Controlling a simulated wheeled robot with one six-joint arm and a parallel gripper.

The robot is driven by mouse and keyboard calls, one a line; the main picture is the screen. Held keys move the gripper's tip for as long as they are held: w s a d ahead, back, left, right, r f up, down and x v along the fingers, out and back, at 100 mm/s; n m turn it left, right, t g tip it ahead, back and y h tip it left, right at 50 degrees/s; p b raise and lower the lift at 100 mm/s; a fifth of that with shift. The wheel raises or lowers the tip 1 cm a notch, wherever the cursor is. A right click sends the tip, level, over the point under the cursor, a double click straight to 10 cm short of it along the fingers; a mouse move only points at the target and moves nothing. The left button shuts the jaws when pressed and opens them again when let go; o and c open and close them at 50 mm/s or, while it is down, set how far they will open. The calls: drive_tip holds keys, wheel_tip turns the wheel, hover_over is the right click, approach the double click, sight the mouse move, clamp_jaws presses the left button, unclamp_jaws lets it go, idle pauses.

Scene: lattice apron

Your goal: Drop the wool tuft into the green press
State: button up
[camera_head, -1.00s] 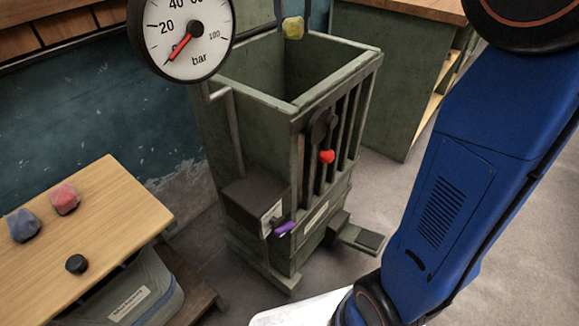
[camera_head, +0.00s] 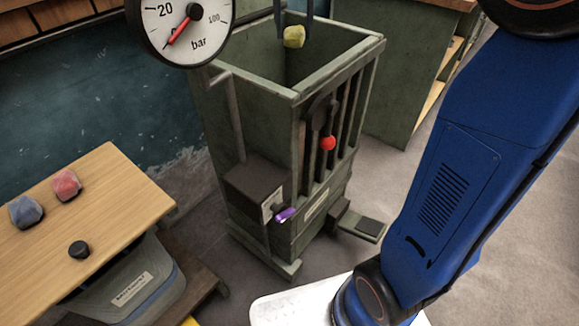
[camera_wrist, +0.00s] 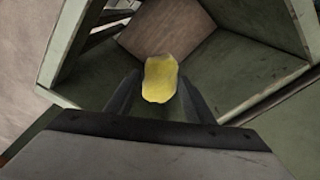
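The wool tuft, a small yellow lump (camera_head: 294,37), is held between the two dark fingers of my gripper (camera_head: 294,30). In the wrist view the tuft (camera_wrist: 160,79) sits at the fingertips of my gripper (camera_wrist: 159,84), which flank it. The green press (camera_head: 246,77) is a tall, open-topped box with a slatted front. The gripper and tuft are over its opening, near the back rim. In the wrist view the press's rim (camera_wrist: 265,96) and inner walls surround the view of the tuft. The fingers' upper part is cut off in the head view.
A pressure gauge (camera_head: 182,28) stands at the press's left. A red ball (camera_head: 327,143) and a purple handle (camera_head: 285,215) stick out in front.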

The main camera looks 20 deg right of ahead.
drive_tip(key=shift+o, duration=1.2)
wheel_tip(320, 180, up, 17)
drive_tip(key=s, duration=0.2)
drive_tip(key=shift+a+r, duration=0.15)
drive_tip(key=shift+a, duration=0.25)
